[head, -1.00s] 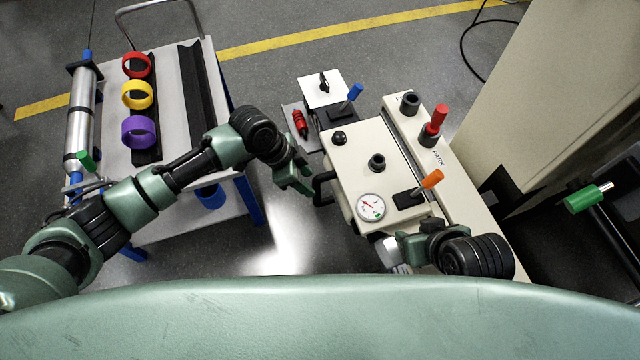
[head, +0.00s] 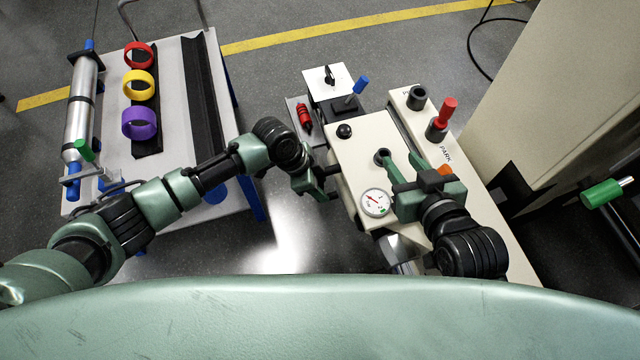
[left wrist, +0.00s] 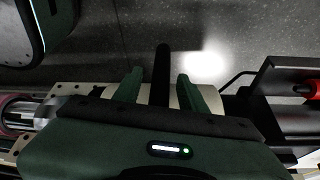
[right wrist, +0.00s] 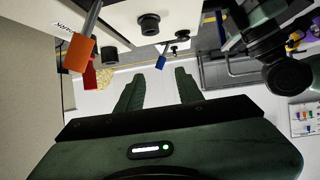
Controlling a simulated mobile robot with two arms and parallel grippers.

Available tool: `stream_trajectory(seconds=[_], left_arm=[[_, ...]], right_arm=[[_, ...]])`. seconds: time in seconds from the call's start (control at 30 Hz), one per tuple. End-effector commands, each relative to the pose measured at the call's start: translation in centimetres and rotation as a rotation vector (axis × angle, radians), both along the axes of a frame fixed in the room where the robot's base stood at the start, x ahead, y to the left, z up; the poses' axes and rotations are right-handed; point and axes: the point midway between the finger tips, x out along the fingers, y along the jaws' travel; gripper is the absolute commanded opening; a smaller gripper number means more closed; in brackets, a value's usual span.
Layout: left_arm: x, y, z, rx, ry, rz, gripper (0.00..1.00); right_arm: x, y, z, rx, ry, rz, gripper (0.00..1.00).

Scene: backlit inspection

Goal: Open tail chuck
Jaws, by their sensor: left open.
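No part is plainly labelled as the tail chuck. The cream machine (head: 355,140) carries a blue lever (head: 361,85), an orange lever (head: 446,170), a red lever (head: 446,110) and a round gauge (head: 376,202). My left gripper (head: 328,184) is open at the machine's left side. In the left wrist view its fingers stand on either side of a black bar (left wrist: 162,75). My right gripper (head: 415,160) is open above the machine top and partly covers the orange lever. In the right wrist view the orange lever (right wrist: 78,53) is left of both fingers, and nothing shows between them.
A grey cart (head: 172,178) at left holds red, yellow and purple rings and a silver cylinder (head: 80,105). A tall beige cabinet (head: 560,90) stands at right. A green-handled bar (head: 607,192) projects there. A black socket (head: 416,97) is near the red lever.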

Motion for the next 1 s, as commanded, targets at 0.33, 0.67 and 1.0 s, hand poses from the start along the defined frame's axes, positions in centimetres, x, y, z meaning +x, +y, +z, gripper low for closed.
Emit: stream_trajectory(seconds=[0.33, 0.67, 1.0], left_arm=[[-0.01, 0.01, 0.02, 0.0, 0.0, 0.0, 0.0], [-0.02, 0.02, 0.02, 0.0, 0.001, 0.001, 0.0], [-0.02, 0.02, 0.02, 0.0, 0.001, 0.001, 0.0]], right_arm=[[-0.02, 0.01, -0.04, 0.0, 0.002, 0.0, 0.36], [-0.03, 0.01, -0.08, -0.001, 0.003, 0.0, 0.36], [-0.04, 0.0, -0.08, -0.001, 0.003, 0.0, 0.36]])
